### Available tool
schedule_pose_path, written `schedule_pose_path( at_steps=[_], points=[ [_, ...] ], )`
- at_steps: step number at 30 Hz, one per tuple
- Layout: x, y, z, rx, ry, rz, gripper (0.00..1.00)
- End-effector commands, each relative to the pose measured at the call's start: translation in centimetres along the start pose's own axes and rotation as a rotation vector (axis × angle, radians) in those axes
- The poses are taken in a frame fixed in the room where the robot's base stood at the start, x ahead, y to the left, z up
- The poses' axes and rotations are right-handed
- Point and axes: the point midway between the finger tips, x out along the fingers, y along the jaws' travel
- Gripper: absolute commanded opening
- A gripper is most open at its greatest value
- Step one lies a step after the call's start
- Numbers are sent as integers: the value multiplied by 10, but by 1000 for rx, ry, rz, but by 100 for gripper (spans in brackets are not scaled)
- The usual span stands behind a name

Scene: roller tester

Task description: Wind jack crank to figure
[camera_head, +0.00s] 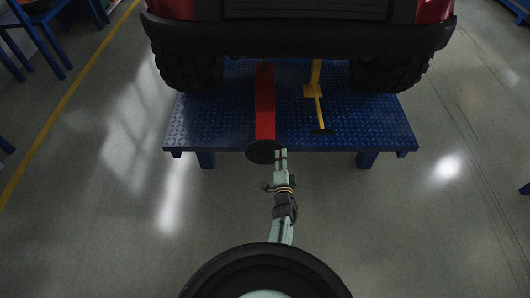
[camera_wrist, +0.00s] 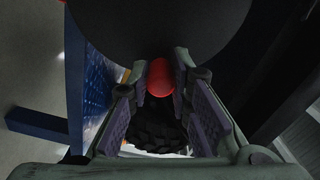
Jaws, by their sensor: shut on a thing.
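The red jack (camera_head: 265,105) stands on a blue platform under the rear of a vehicle. Its crank is a black disc (camera_head: 261,152) at the near end, hanging over the platform's front edge. In the wrist view the disc (camera_wrist: 158,25) fills the top, with a red knob (camera_wrist: 160,77) on it. My gripper (camera_head: 281,154) is at the disc's right side. In the wrist view my gripper's fingers (camera_wrist: 159,84) are on both sides of the red knob, shut on it. No figure or scale is readable in either view.
A yellow stand (camera_head: 314,90) with a dark foot is right of the jack on the blue platform (camera_head: 370,135). The vehicle's black bumper (camera_head: 300,38) and tyres are above and behind. Grey floor (camera_head: 110,220) is clear on both sides. Blue furniture (camera_head: 40,35) stands far left.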

Motion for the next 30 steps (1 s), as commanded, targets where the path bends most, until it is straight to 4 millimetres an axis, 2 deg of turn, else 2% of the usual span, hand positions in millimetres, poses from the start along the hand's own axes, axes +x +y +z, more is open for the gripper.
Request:
schedule_pose_path(
  at_steps=[8, 19, 30],
  points=[
    [-2, 8, -4, 32, 9, 12, 0],
    [-2, 34, 2, 389, 10, 12, 0],
    [-3, 36, 4, 428, 9, 13, 0]
  ],
)
